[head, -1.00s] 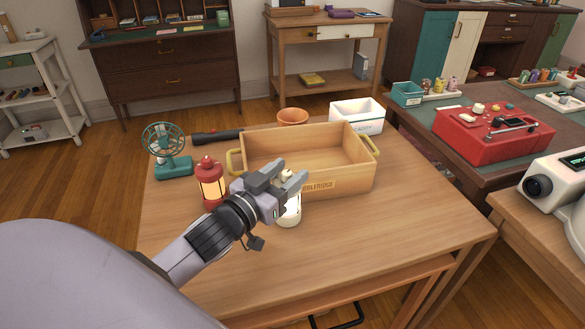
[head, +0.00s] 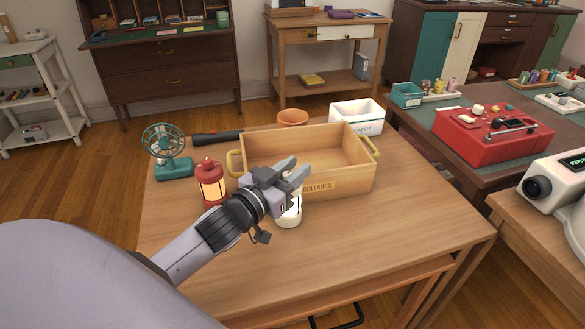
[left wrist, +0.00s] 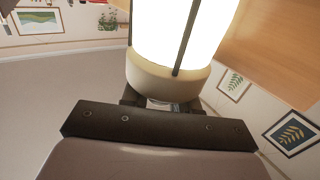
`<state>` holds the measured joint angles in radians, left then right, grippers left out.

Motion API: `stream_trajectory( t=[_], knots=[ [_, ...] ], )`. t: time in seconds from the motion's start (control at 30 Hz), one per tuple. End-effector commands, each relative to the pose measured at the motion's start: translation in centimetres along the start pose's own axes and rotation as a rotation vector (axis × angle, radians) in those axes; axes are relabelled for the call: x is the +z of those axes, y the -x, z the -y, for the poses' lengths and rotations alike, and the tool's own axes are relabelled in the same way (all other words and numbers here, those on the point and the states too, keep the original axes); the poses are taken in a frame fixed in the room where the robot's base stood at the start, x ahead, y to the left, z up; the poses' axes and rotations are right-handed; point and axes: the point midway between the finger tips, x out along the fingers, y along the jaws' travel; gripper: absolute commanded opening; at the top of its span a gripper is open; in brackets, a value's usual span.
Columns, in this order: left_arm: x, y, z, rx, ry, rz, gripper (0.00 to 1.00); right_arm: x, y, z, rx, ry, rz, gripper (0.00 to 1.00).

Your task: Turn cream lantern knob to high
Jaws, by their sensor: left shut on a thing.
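The cream lantern (head: 289,219) stands upright on the wooden table in front of the wooden crate, and its glass glows white. My left gripper (head: 298,178) is at the top of the lantern and covers its upper part in the head view. In the left wrist view the lantern's bright glass and cream cap (left wrist: 160,76) fill the upper middle. The gripper is shut on the lantern knob, which is mostly hidden between the dark fingers (left wrist: 160,103). The knob's setting cannot be read. My right gripper is not in view.
A red lantern (head: 211,184) stands close to my left wrist. A teal fan (head: 172,165), a black flashlight (head: 217,137), the crate (head: 345,183), a terracotta bowl (head: 292,117) and a white caddy (head: 358,115) are behind. The table's front right is clear.

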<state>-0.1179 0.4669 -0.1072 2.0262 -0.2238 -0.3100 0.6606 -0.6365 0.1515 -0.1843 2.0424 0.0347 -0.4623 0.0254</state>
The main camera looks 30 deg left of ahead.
Motion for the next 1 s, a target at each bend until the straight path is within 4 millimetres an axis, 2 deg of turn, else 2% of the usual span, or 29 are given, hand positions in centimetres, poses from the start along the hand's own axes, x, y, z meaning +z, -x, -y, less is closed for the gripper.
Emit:
stream_trajectory(
  t=[0.1,0.3,0.57,0.93,0.97,1.0],
  knots=[
    [-0.4,0.0,0.0,0.068,-0.007,0.007,0.0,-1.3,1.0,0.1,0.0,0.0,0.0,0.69],
    [-0.3,0.0,-0.2,0.202,-0.007,0.005,0.0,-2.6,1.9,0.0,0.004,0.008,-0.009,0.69],
    [-0.1,0.1,-0.4,0.302,-0.001,0.003,0.0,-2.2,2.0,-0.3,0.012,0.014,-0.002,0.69],
    [0.0,0.1,-0.5,0.311,0.001,0.001,0.0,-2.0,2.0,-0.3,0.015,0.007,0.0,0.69],
    [0.0,0.1,-0.5,0.311,0.001,0.001,0.39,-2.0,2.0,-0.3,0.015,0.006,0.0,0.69],
    [0.0,0.1,-0.5,0.311,0.001,0.001,0.51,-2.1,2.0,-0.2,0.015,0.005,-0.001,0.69]
  ],
)
